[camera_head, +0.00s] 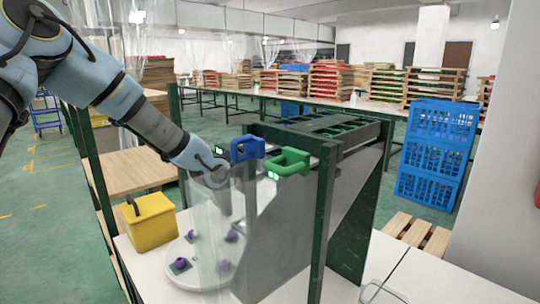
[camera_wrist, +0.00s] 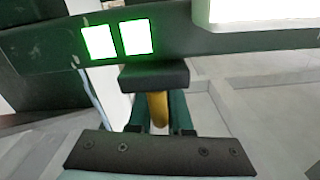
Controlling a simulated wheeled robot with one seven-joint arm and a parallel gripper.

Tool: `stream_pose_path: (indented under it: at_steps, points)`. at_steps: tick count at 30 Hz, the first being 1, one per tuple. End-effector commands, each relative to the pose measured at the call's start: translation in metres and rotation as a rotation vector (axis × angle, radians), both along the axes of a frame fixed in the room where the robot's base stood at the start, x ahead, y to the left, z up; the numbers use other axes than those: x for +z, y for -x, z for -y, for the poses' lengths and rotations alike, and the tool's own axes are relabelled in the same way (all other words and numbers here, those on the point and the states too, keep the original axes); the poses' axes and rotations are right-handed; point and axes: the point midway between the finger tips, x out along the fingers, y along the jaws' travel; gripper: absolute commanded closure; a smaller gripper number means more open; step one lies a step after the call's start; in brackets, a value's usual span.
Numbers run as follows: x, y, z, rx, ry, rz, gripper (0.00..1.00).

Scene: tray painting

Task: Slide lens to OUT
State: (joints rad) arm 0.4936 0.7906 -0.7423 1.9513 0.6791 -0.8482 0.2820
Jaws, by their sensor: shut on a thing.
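In the wrist view, my gripper (camera_wrist: 159,112) is shut on a short yellow rod (camera_wrist: 158,106) under a dark block (camera_wrist: 154,75). The block sits against a dark green bar (camera_wrist: 210,32) that carries two lit green squares (camera_wrist: 118,40). I cannot tell which part is the lens, and I see no OUT marking.
A round white tray (camera_head: 205,284) with several purple pieces lies on the white table below my arm. A yellow box (camera_head: 151,220) with a dark handle stands to its left. Blue crates (camera_head: 430,155) are stacked at the right, beside a pale wall (camera_head: 500,140).

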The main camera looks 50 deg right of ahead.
Motion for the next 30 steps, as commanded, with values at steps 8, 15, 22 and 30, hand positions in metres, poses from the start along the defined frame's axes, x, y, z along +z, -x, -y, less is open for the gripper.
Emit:
stream_pose_path:
  at_steps: [8,15,22,30]
  points:
    - [0.002,0.019,-0.001,-0.002,0.004,0.002,1.0]
    - [0.002,0.02,-0.001,-0.005,0.002,0.001,0.79]
    - [0.001,0.019,-0.001,-0.002,0.002,0.001,0.55]
    - [0.0,0.017,-0.003,-0.001,0.001,0.001,0.55]
